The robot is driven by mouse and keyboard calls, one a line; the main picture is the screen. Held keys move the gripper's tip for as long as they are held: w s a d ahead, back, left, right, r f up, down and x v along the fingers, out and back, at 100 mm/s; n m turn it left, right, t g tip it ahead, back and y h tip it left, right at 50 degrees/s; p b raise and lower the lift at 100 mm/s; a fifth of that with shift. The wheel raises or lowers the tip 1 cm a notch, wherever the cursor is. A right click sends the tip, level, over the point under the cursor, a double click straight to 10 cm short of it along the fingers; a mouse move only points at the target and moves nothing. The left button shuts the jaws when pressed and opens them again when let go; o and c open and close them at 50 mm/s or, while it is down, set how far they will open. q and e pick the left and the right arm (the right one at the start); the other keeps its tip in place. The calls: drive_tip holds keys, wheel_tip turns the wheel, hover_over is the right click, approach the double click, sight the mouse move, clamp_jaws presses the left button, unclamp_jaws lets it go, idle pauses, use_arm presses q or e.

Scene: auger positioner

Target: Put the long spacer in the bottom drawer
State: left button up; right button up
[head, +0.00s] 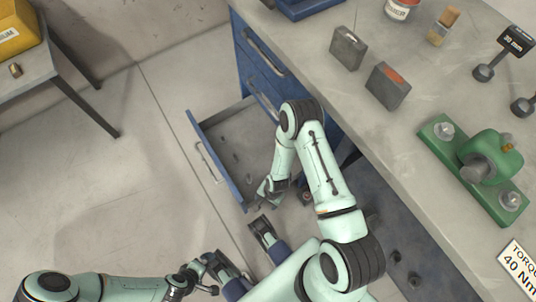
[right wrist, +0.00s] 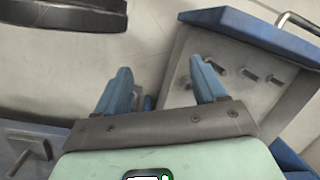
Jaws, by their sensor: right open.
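The bottom drawer (head: 215,165) is pulled out from the blue cabinet. Its blue front and grey inside also show in the right wrist view (right wrist: 245,30). Several small grey pieces (right wrist: 251,75) lie or stand inside it; I cannot tell whether one is the long spacer. My right gripper (head: 262,197) is low at the drawer's near side in the head view. In the right wrist view its two blue fingers (right wrist: 160,88) are spread, with nothing clearly held, one finger overlapping the drawer's inside. My left gripper (head: 203,279) is at the lower left, small and partly unclear.
Closed blue drawers (head: 262,58) sit above the open one. The grey bench top (head: 385,135) carries two grey blocks, a can and a green fixture (head: 490,160). A low shelf with dark pegs is under the bench. Floor left of the drawer is clear.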

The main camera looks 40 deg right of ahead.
drive_tip(key=s+a+r+n, duration=0.4)
drive_tip(key=s+r+n, duration=0.2)
drive_tip(key=r+n, duration=0.2)
drive_tip(key=shift+s+a+n+y, duration=0.35)
drive_tip(key=shift+n+y, duration=0.05)
drive_tip(key=shift+n, duration=0.5)
use_arm(q)
drive_tip(key=shift+r, duration=0.1)
use_arm(e)
drive_tip(key=shift+r, duration=0.2)
use_arm(q)
drive_tip(key=s+d+r+g+p, duration=0.1)
drive_tip(key=s+r+g+p, duration=0.1)
drive_tip(key=r+p, duration=1.4)
drive_tip(key=shift+s+d+h, duration=0.3)
drive_tip(key=shift+s+d, duration=0.1)
drive_tip(key=shift+s, duration=0.3)
use_arm(e)
drive_tip(key=s+a+r+g, duration=0.1)
drive_tip(key=r, duration=0.7)
drive_tip(key=s+a+r, duration=0.1)
drive_tip(key=s+r, duration=0.1)
drive_tip(key=r, duration=0.5)
drive_tip(key=shift+s+r+g+y, duration=0.3)
drive_tip(key=shift+r+g, duration=0.1)
